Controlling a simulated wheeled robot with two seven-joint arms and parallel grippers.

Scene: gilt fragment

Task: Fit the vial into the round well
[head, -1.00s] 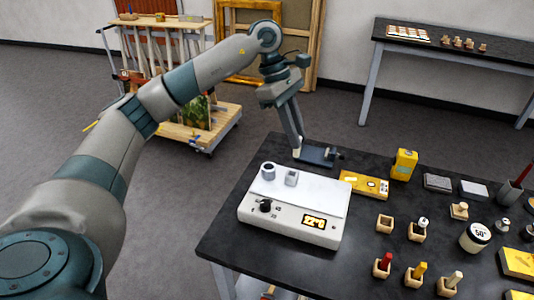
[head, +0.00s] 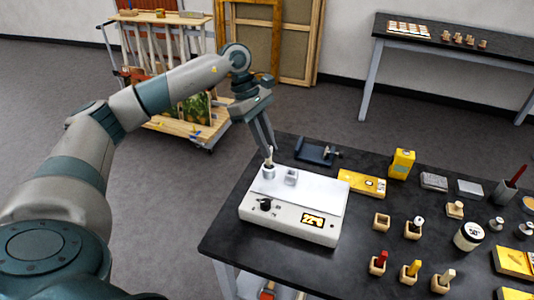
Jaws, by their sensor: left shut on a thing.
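A white heating device (head: 318,190) with a dial and a lit display stands at the left end of the black table. On its top are a round well (head: 268,173) and a square well (head: 291,177). My left gripper (head: 268,151) points down right over the round well and is shut on the vial (head: 270,158), a small pale thing at its fingertips. The vial is upright or nearly so, at the mouth of the round well. I cannot tell whether its lower end is inside. My right gripper is not in view.
A dark metal fixture (head: 316,152) lies behind the device. A yellow box (head: 402,163), a yellow flat case (head: 361,184) and several small wooden blocks with coloured pegs stand to the right. The black table (head: 345,262) is bare in front of the device's right corner.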

